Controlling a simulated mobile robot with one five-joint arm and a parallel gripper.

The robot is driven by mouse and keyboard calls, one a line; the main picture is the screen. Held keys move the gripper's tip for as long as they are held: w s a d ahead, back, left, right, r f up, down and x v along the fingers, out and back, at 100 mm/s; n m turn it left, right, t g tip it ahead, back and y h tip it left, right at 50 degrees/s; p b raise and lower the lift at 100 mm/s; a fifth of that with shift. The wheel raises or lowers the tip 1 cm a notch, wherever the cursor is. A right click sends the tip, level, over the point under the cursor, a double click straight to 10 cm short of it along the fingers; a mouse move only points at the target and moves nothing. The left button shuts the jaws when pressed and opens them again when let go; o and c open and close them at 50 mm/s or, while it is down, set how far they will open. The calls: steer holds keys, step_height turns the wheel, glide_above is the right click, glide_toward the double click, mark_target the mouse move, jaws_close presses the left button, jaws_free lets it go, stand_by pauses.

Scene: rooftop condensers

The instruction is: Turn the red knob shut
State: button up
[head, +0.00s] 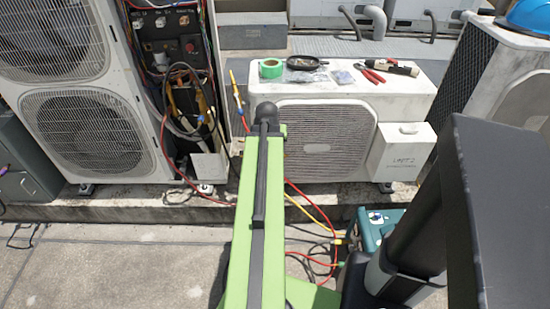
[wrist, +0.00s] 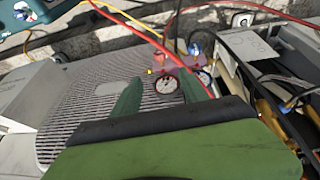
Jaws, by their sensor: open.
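In the wrist view, a gauge manifold with two round dials (wrist: 167,86) hangs in front of the slatted grille. A small reddish part (wrist: 160,60), perhaps the red knob, and a blue part (wrist: 194,49) show beside the dials. They are too small to tell how far the knob is turned. My gripper (wrist: 163,84) is open, its two green fingers pointing toward the manifold with one dial showing between them. Nothing is held, and I cannot tell the distance to the knob. In the head view my green arm hides the gripper and manifold.
A low white condenser (head: 408,105) carries green tape (head: 271,69), a dark round dish (head: 303,62) and red pliers (head: 371,74). An open electrical panel (head: 172,62) with loose cables stands left. Red and yellow hoses and a teal machine (head: 376,228) lie low at right.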

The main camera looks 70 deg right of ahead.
steer(key=b+x, duration=1.6)
steer(key=x, duration=0.1)
steer(key=shift+d+f, duration=0.1)
steer(key=shift+f, duration=0.2)
steer(key=shift+r, duration=0.15)
jaws_close()
